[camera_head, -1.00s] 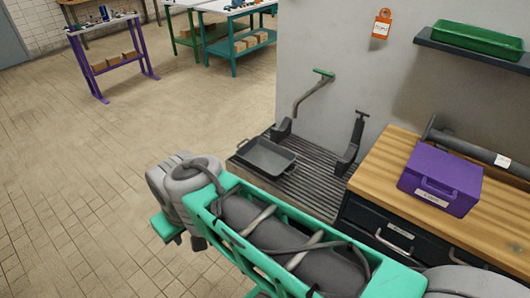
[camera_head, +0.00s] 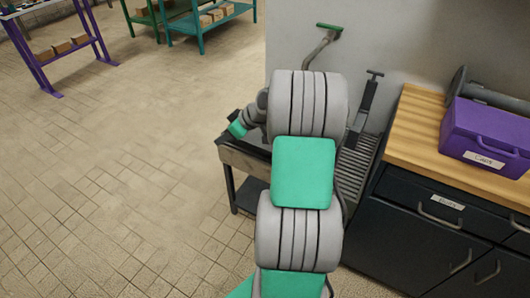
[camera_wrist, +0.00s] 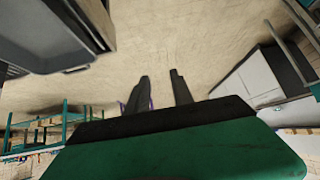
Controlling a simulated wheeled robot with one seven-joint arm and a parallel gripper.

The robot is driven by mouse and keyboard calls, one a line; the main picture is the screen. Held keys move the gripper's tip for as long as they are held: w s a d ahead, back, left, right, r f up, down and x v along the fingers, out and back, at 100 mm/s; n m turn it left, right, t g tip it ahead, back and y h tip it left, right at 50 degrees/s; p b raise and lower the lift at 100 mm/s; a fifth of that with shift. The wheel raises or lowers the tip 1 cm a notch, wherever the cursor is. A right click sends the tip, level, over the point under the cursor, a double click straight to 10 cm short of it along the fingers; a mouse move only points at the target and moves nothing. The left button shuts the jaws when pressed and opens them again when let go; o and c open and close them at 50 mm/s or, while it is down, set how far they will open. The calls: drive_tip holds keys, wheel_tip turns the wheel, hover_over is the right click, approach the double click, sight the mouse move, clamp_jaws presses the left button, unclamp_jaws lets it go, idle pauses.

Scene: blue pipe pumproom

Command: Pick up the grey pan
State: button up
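The grey pan is almost wholly hidden behind my arm in the head view, where it lay on the ribbed drainer (camera_head: 355,165) earlier. My gripper (camera_head: 237,129) is at the left edge of the drainer stand, small and partly covered by my arm. In the wrist view, the two dark fingers (camera_wrist: 160,86) stand apart with only floor showing between them. A grey, rimmed, box-like shape (camera_wrist: 55,35) fills the upper left of the wrist view. I cannot tell whether it is the pan or part of the stand.
A tap with a green handle (camera_head: 329,27) and a dark lever (camera_head: 368,95) stand at the back of the drainer. A purple box (camera_head: 486,135) sits on the wooden counter (camera_head: 420,128) at right. The tiled floor (camera_head: 120,170) at left is clear.

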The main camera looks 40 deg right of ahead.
drive_tip(key=d+f+t+b, duration=0.2)
drive_tip(key=d+f, duration=0.6)
drive_tip(key=t+b, duration=0.3)
approach(256, 146)
drive_tip(key=shift+w+a+f, duration=0.2)
drive_tip(key=shift+w+f, duration=0.65)
drive_tip(key=shift+w, duration=0.2)
drive_tip(key=shift+w+f, duration=0.15)
drive_tip(key=shift+w, duration=0.05)
drive_tip(key=x, duration=0.7)
drive_tip(key=shift+w+a+r, duration=0.1)
drive_tip(key=shift+a+r, duration=0.05)
drive_tip(key=shift+r, duration=0.2)
drive_tip(key=shift+c, duration=0.6)
clamp_jaws()
